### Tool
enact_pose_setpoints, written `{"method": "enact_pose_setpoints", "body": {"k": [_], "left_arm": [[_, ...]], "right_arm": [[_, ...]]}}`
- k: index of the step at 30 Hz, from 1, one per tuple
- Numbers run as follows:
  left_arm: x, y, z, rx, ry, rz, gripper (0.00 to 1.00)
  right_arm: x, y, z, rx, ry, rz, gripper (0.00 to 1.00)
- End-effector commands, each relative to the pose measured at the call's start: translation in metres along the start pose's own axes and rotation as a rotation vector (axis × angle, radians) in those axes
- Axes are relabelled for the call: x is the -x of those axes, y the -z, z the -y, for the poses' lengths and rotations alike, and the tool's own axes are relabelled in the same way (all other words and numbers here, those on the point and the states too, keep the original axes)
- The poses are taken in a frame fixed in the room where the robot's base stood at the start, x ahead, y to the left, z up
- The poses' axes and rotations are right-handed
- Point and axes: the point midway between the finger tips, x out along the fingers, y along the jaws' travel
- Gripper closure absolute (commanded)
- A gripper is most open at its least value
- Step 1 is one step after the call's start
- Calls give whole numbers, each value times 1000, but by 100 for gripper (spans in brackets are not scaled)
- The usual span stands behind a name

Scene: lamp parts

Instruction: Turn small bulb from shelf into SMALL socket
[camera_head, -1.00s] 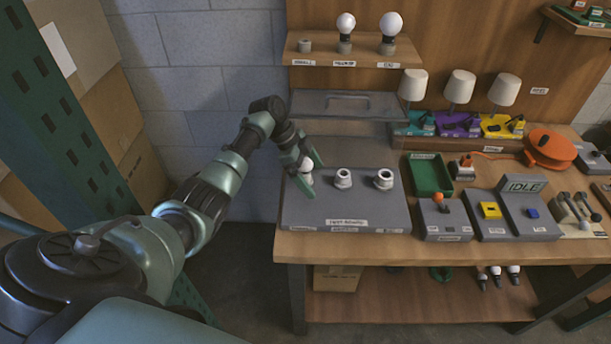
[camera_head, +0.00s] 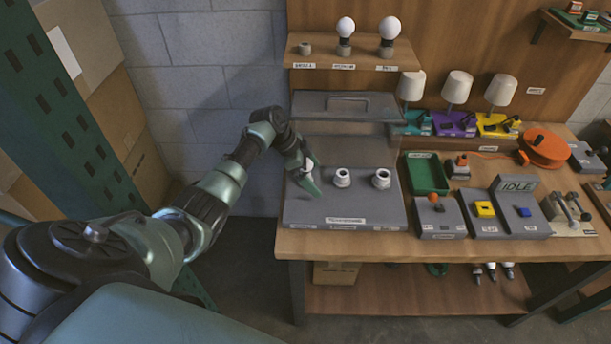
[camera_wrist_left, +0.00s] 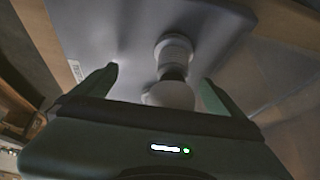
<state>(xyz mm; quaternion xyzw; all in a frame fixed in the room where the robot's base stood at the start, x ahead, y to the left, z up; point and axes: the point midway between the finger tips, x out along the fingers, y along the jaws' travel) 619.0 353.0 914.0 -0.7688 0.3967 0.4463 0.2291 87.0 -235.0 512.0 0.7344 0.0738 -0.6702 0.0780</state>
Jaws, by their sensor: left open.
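The small bulb (camera_wrist_left: 168,95) has a white globe and a dark neck. In the left wrist view its neck meets a white ribbed socket (camera_wrist_left: 174,48), in line with it; how deep it is seated I cannot tell. My left gripper (camera_wrist_left: 159,82) is open, with one finger on each side of the bulb and gaps visible. In the head view the left gripper (camera_head: 309,174) is at the left end of the grey test board (camera_head: 362,207), largely hiding the bulb and that socket. The shelf holder at the small label (camera_head: 304,48) is empty. My right gripper is not in view.
Two empty white sockets (camera_head: 342,178) (camera_head: 381,179) stand right of the gripper. The shelf (camera_head: 365,61) holds a medium bulb (camera_head: 345,28) and a larger bulb (camera_head: 389,29). A green tray (camera_head: 427,175) and control boxes are further right.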

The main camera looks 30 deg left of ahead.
Motion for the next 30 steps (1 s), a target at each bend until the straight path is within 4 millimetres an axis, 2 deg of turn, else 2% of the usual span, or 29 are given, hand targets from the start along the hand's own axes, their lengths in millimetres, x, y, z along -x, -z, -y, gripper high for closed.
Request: {"method": "enact_pose_setpoints", "body": {"k": [30], "left_arm": [[1,3,9,342,195,0,0]], "right_arm": [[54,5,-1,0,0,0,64]]}}
